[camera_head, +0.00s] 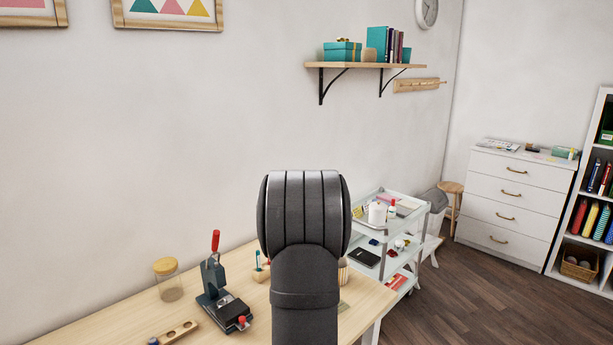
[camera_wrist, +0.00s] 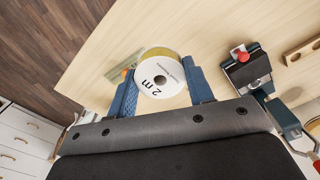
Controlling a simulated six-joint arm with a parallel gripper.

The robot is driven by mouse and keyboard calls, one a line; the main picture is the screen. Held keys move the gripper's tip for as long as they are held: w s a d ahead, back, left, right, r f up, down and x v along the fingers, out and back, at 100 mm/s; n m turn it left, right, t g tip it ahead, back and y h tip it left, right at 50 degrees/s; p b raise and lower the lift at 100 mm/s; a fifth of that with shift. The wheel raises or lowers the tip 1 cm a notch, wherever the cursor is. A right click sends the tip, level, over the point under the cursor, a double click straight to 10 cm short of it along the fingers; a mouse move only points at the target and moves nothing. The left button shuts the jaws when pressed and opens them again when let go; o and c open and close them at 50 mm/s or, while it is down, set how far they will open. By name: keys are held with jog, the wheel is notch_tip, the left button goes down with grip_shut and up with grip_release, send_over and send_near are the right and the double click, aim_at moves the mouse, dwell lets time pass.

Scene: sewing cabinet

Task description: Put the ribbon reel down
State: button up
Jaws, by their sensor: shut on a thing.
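The ribbon reel (camera_wrist: 162,80) is in the wrist view, with a white face printed "2 m" and a yellowish rim. My gripper (camera_wrist: 160,88) is shut on it, with one blue finger at each side of the reel. The pale wooden table (camera_wrist: 205,28) lies beneath the reel. I cannot tell whether the reel touches the table. In the head view my dark arm hides the gripper and the reel.
A press with a red-knobbed lever (camera_head: 222,290) stands on the table, with a lidded jar (camera_head: 168,280) and a wooden block with holes (camera_head: 176,331) nearby. A white trolley (camera_head: 388,245) stands beyond the table. Bare tabletop shows around the reel in the wrist view.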

jog(key=shift+s+d+m, duration=0.15)
jog(key=shift+d+m, duration=0.25)
jog(key=shift+m, duration=0.1)
jog(key=m, duration=0.6)
jog(key=s+a+f+n, duration=0.2)
jog(key=s+a+f, duration=0.2)
jog(key=a, duration=1)
jog(key=s+a+f+n, duration=0.2)
jog(key=s+a+f, duration=0.2)
jog(key=a, duration=1)
jog(key=s+a+f+n, duration=0.2)
jog(key=s+a+f, duration=0.2)
jog(key=a, duration=1)
jog(key=shift+s+a+f, duration=0.25)
jog(key=shift+s+f, duration=0.05)
jog(key=shift+f, duration=0.2)
jog(key=shift+a+f, duration=0.15)
jog(key=shift+a, duration=0.05)
jog(key=shift+f, duration=1.95)
jog(key=shift+f, duration=0.1)
